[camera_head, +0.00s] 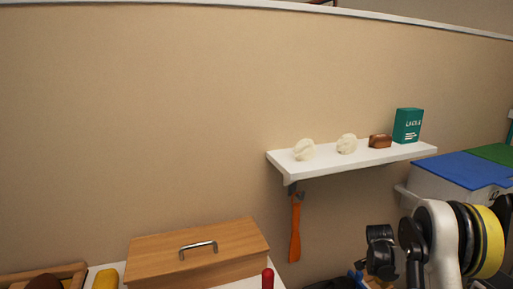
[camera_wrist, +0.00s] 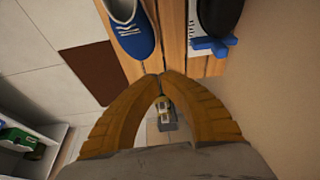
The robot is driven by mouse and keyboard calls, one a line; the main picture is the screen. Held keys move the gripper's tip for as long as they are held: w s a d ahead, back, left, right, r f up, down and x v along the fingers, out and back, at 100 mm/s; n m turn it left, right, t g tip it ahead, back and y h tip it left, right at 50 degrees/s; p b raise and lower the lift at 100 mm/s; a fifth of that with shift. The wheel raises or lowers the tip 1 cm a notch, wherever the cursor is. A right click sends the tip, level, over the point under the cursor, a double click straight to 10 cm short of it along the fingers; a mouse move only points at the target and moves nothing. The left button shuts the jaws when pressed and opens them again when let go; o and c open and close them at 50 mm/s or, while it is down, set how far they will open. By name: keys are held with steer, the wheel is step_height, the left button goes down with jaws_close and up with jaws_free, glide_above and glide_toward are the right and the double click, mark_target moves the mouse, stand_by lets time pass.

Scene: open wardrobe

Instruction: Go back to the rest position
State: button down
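My gripper (camera_wrist: 162,76) shows in the wrist view, with two ridged brown-yellow fingers. Their tips meet, and nothing shows held between them. Through the gap behind the tips I see a small grey object lower down, too small to name. Beyond the tips is a slatted wooden surface (camera_wrist: 172,45) with a blue shoe (camera_wrist: 131,30) on it. A dark shoe (camera_wrist: 218,15) with a blue piece beside it is to the right. In the head view my arm is at the lower right, and my fingertips cannot be made out there.
A white wall shelf (camera_head: 345,163) holds two whitish lumps, a brown item and a teal box (camera_head: 408,125). An orange item (camera_head: 295,228) hangs below it. A wooden box (camera_head: 196,252) with a handle stands lower left. Blue-lidded bin (camera_head: 455,169) is at right. The wall's upper left is bare.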

steer(key=s+a+r+n+t, duration=0.1)
steer(key=s+a+r+n, duration=0.15)
steer(key=a+r, duration=0.4)
steer(key=s+a+r+n+t+y, duration=0.1)
steer(key=s+a+r+n, duration=0.15)
steer(key=r, duration=0.65)
steer(key=s+a+r+n+t, duration=0.1)
steer(key=s+a+r+n, duration=0.1)
steer(key=s+a+r, duration=0.45)
steer(key=s+a+r+n+t, duration=0.1)
steer(key=s+a+n, duration=0.1)
steer(key=s, duration=0.4)
steer(key=s+a+r+n+y, duration=0.1)
steer(key=s+a+r+n, duration=0.1)
steer(key=s+a, duration=0.3)
steer(key=s+a+r+n+t+y, duration=0.1)
steer(key=s+a+r+n, duration=0.1)
steer(key=s, duration=0.5)
steer(key=shift+s+a+n+t, duration=0.15)
steer(key=shift+a+n+t, duration=0.2)
steer(key=shift+a, duration=0.35)
